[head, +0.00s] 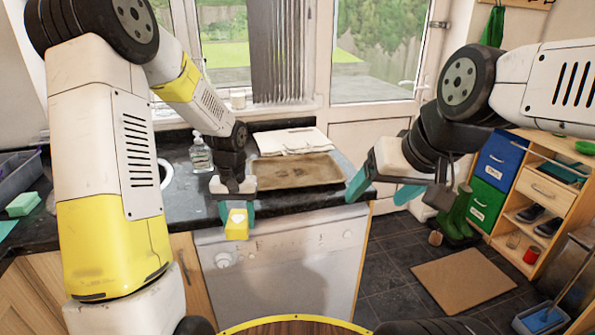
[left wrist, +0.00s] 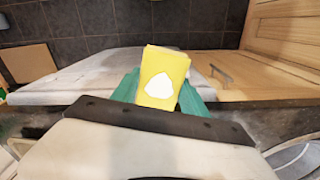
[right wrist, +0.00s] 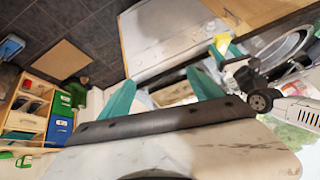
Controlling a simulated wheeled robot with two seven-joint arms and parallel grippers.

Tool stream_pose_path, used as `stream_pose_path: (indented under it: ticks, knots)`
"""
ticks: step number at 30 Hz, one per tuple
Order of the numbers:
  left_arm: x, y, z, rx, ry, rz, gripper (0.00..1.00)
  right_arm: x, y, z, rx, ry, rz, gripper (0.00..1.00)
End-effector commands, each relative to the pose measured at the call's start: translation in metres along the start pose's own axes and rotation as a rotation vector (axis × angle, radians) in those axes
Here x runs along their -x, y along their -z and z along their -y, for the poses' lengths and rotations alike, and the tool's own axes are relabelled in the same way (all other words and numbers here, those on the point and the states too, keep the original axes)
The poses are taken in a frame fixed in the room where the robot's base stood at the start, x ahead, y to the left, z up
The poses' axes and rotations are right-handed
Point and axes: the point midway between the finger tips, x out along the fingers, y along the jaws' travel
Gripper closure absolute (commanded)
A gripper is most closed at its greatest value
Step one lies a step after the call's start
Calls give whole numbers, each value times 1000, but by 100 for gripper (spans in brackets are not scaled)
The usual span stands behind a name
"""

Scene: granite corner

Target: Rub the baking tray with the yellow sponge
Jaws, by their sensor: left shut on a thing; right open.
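The yellow sponge (head: 236,223) has a white patch and is held between the teal fingers of my left gripper (head: 236,207), in front of the counter edge. It also shows in the left wrist view (left wrist: 161,76), with my left gripper (left wrist: 163,90) shut on it. The baking tray (head: 298,172) lies flat on the dark counter, with brownish stains on its surface. The sponge is in front of and to the left of the tray, apart from it. My right gripper (head: 378,190) is open and empty to the right of the tray; its spread fingers show in the right wrist view (right wrist: 160,92).
A folded cloth or board (head: 292,140) lies behind the tray. A soap bottle (head: 200,153) stands left of it. A green sponge (head: 23,204) lies at far left. The white appliance (head: 285,250) is below the counter. Green boots (head: 457,212) and a shelf unit (head: 535,190) stand right.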

Motion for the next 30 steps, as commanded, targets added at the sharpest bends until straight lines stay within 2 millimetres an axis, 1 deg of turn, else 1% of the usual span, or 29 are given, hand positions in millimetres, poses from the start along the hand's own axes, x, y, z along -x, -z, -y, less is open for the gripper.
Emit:
stream_pose_path:
  ticks: [3, 4, 7, 10, 11, 12, 14, 15, 20, 21, 23, 24, 26, 27, 29, 30]
  knots:
    - [0, 0, 0, -1, 0, 0, 81, 0, 0, 0, 0, 0, 0, 26]
    - [0, 0, 0, -2, 0, 0, 81, 0, 0, 0, 0, 0, 0, 28]
    - [0, 0, 0, -2, 0, 0, 81, 0, 3, 0, -2, 0, 1, 48]
    - [0, 0, 0, -3, 0, 0, 81, -1, 15, -2, -11, -2, 4, 68]
    - [0, 0, 0, -3, 0, 0, 81, -2, 21, -3, -15, -2, 5, 73]
    - [0, 0, 0, -3, 0, 0, 81, -3, 31, -4, -23, -4, 8, 81]
    - [0, 0, 0, -3, 0, 0, 81, -6, 50, -7, -38, -7, 11, 93]
    - [0, 0, 0, -3, 0, 0, 81, -9, 64, -9, -49, -11, 14, 100]
    - [0, 0, 0, -4, 0, 0, 81, -30, 125, -22, -96, -33, 23, 100]
    - [0, 0, 0, -4, 0, 0, 81, -37, 140, -25, -109, -39, 26, 100]
    - [0, 0, 0, -4, 0, 0, 81, -48, 161, -30, -124, -50, 29, 100]
    - [0, 0, 0, -4, 0, 0, 81, -57, 175, -33, -135, -59, 31, 100]
    - [0, 0, 0, -4, 0, 0, 81, -70, 195, -39, -150, -71, 34, 100]
    - [0, 0, 0, -4, 0, 0, 81, -81, 208, -42, -160, -80, 36, 100]
    - [0, 0, 0, -4, 0, 0, 81, -97, 227, -47, -173, -94, 38, 100]
    - [0, 0, 0, -4, 0, 0, 81, -108, 239, -51, -182, -104, 39, 100]
